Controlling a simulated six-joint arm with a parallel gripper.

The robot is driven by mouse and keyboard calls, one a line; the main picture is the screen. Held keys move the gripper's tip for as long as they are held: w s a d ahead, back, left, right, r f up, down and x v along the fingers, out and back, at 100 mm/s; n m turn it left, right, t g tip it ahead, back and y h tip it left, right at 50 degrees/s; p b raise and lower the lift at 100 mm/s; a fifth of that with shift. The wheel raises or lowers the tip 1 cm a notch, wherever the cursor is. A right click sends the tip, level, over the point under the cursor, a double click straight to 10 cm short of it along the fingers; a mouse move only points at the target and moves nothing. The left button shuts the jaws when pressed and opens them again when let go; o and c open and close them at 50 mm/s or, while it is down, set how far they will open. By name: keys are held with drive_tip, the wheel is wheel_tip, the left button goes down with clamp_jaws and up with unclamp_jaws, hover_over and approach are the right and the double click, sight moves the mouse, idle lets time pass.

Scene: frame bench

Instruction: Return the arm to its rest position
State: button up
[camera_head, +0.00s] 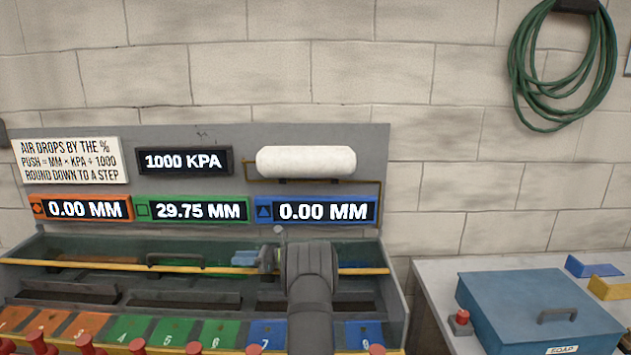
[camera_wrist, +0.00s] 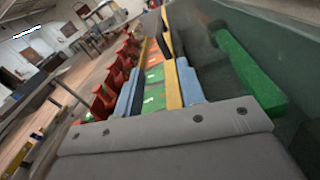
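My arm (camera_head: 311,285) rises in front of the bench's right part, over the blue keys. My gripper (camera_head: 240,258) points left over the trough, its pale blue fingers near the yellow rail. In the wrist view my gripper (camera_wrist: 160,66) has its two pale blue fingers apart, with tiles showing between them and nothing held. The arm's rest position is not marked in either view.
Red knobs (camera_head: 85,343) line the front, beside numbered orange, green and blue keys. A green bar (camera_wrist: 250,75) lies beside my gripper. A blue soap box (camera_head: 515,290) stands right.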

sight(187, 256)
drive_tip(key=a, duration=1.7)
drive_tip(key=shift+a, duration=0.35)
drive_tip(key=shift+s, duration=0.65)
drive_tip(key=shift+w, duration=0.15)
drive_tip(key=shift+w+f, duration=0.1)
drive_tip(key=shift+w, duration=0.1)
drive_tip(key=shift+w+d, duration=0.25)
drive_tip(key=shift+w, duration=0.05)
drive_tip(key=d, duration=1.6)
drive_tip(key=shift+d, duration=0.4)
drive_tip(key=shift+a, duration=1.85)
